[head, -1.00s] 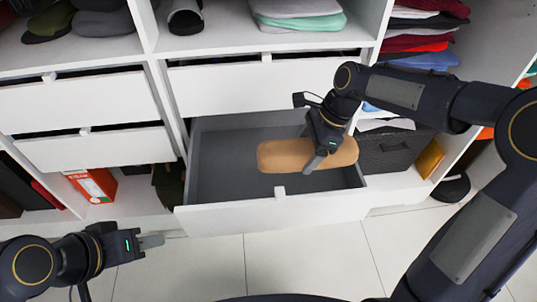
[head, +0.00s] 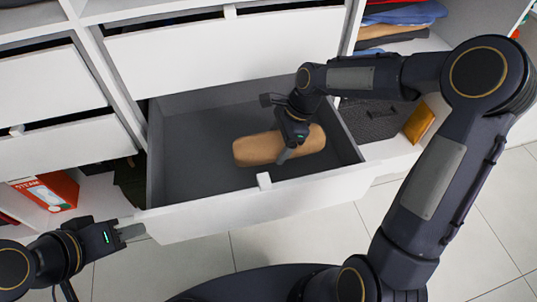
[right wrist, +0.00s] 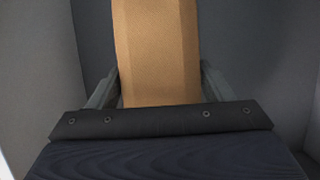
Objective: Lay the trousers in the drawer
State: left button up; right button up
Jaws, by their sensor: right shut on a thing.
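The trousers (head: 257,149) are a tan folded roll inside the open drawer (head: 185,212), right of its middle, behind the front panel. My right gripper (head: 290,146) reaches down into the drawer from above and is shut on the trousers. In the right wrist view the trousers (right wrist: 158,45) lie between the two fingers, with grey drawer walls around them. I cannot tell whether they touch the drawer floor. My left gripper (head: 131,232) is empty, beside the drawer's front left corner; its finger gap cannot be made out.
Closed drawers (head: 225,50) sit above and to the left. A dark grey box (head: 375,119) and a yellow item (head: 419,122) stand right of the drawer. An orange-red box (head: 47,192) stands at lower left. The drawer's left part is bare. Tiled floor (head: 300,232) lies in front.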

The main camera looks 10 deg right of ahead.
jog(key=shift+f+b, duration=0.5)
jog(key=shift+f, duration=2.4)
jog(key=shift+f, duration=0.2)
jog(key=o, duration=1.1)
jog(key=shift+r, duration=0.15)
